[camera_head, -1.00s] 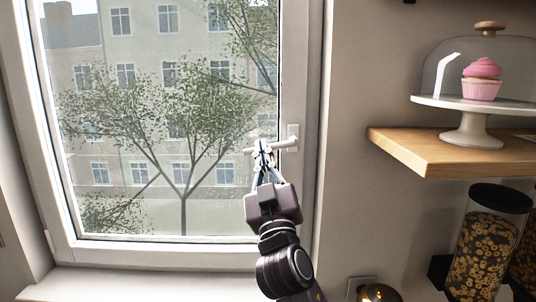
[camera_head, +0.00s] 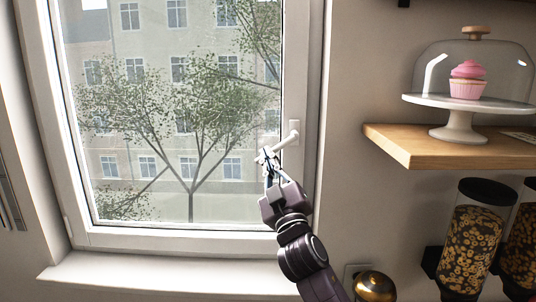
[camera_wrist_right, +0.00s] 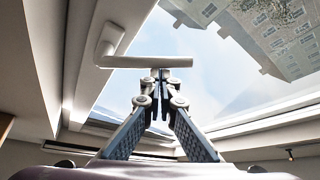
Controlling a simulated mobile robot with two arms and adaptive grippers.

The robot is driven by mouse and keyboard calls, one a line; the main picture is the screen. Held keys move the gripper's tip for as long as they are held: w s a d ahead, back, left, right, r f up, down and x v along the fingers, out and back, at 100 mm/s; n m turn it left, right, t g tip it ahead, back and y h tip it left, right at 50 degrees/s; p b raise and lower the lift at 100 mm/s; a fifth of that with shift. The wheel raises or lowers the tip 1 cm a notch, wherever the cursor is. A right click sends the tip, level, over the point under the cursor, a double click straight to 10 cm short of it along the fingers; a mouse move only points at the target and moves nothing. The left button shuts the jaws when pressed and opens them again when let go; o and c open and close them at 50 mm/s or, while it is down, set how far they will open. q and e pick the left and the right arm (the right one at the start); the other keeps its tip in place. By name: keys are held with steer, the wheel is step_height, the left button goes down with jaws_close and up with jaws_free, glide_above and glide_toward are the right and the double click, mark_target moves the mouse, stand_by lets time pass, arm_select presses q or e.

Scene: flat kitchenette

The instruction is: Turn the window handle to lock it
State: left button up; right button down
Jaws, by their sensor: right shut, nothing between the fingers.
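The white window handle (camera_head: 280,145) is mounted on the right side of the window frame. Its lever points left and slants down from its pivot. My right gripper (camera_head: 268,160) is shut with nothing between its fingers, and its tips are at the free end of the lever. In the right wrist view the handle (camera_wrist_right: 140,62) lies across just beyond the shut fingertips (camera_wrist_right: 158,84), and I cannot tell whether they touch. My left gripper is in neither view.
The window (camera_head: 180,110) is framed in white above a pale sill (camera_head: 160,272). To the right, a wooden shelf (camera_head: 405,145) holds a cake stand with a glass dome and a pink cupcake (camera_head: 467,80). Cereal dispensers (camera_head: 473,240) hang below it. A brass object (camera_head: 375,287) is near the bottom.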

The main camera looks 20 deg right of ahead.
steer(key=s+d+f+n+y, duration=0.1)
steer(key=d+f+n, duration=0.1)
steer(key=d, duration=0.3)
steer(key=shift+s+f+g, duration=0.25)
steer(key=shift+f+g, duration=0.05)
steer(key=shift+f, duration=0.35)
steer(key=shift+s+d, duration=0.1)
steer(key=shift+d, duration=0.3)
stand_by(2.4)
stand_by(1.1)
